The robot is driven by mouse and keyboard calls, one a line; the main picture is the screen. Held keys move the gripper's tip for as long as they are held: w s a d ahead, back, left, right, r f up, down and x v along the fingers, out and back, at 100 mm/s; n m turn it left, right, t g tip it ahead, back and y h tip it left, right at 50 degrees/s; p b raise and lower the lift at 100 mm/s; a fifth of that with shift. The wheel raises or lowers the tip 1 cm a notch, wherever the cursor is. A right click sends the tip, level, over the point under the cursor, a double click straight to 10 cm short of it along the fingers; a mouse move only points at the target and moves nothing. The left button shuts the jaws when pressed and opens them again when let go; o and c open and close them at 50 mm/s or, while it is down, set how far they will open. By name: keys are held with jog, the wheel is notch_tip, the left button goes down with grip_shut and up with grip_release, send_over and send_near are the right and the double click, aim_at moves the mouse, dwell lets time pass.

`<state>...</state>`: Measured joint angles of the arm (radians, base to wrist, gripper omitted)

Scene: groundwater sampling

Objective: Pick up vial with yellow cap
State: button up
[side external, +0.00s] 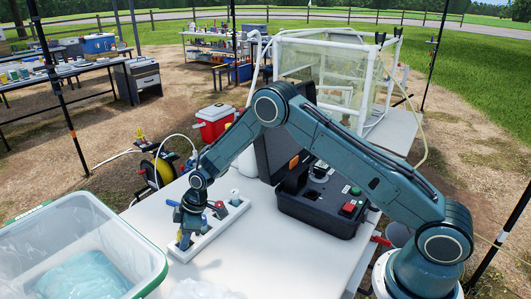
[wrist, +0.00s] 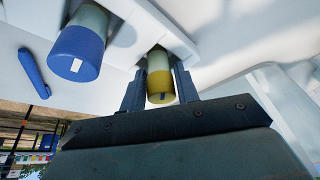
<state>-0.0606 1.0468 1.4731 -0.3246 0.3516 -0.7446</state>
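The vial with the yellow cap (wrist: 161,84) stands in the white rack (wrist: 120,28) in the wrist view, its cap toward the camera. My gripper (wrist: 160,82) has one dark finger on each side of this vial, both very close to it. I cannot tell whether the fingers touch it. In the side view my gripper (side external: 184,238) points down at the near end of the white rack (side external: 208,233) and hides much of that end.
A blue-capped vial (wrist: 78,52) stands left of the yellow one, with a blue pen (wrist: 33,73) farther left. In the side view, a clear bin (side external: 80,250) is at left and an open black case (side external: 320,205) at right.

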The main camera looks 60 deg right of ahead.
dwell(0.4)
jog(key=c, duration=0.6)
notch_tip(320, 180, up, 20)
jog(key=shift+r, duration=0.1)
dwell(0.5)
jog(key=shift+r, duration=0.1)
dwell(0.5)
jog(key=shift+r, duration=3.85)
